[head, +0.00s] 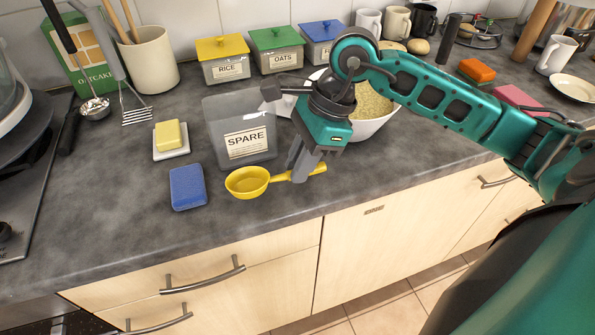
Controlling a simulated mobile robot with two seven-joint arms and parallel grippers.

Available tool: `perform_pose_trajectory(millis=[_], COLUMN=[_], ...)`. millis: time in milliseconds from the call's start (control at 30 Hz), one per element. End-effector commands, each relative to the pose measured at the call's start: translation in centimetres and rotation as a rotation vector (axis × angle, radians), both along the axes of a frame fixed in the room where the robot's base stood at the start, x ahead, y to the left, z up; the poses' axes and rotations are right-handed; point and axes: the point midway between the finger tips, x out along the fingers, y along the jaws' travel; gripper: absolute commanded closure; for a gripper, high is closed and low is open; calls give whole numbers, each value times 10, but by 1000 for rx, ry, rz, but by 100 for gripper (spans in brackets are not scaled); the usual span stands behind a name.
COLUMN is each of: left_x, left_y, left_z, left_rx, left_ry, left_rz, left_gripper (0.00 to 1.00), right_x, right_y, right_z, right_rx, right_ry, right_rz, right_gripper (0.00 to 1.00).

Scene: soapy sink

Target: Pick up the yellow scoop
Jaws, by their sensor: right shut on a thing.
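The yellow scoop (247,182) is near the front edge of the counter, its bowl to the left and its handle to the right. My right gripper (299,174) points down from above and is shut on the scoop's handle. The handle's end shows to the right of the fingers. I cannot tell whether the scoop touches the counter or is slightly above it. My left gripper is not in view.
A clear SPARE container (222,115) stands just behind the scoop. A blue sponge (187,187) and butter on a dish (170,135) lie to the left. A bowl of grain (372,104) is behind my right gripper. The counter's front right is clear.

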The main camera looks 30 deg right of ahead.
Motion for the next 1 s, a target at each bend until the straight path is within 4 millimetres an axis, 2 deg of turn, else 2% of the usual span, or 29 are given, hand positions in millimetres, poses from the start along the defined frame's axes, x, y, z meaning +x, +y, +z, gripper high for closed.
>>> perform_pose_trajectory(millis=[200,400,500,733,1000], left_x=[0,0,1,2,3], left_y=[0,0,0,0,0], left_z=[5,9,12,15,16], left_rx=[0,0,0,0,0], left_ry=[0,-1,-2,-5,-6], left_rz=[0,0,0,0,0], left_gripper=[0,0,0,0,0], right_x=[2,1,1,0,0], right_y=[0,0,0,0,0], right_z=[70,122,141,166,170], right_rx=[-1,0,2,1,1], right_ry=[-11,-7,-6,-2,1], right_rz=[1,1,1,1,0], right_gripper=[100,100,100,100,100])
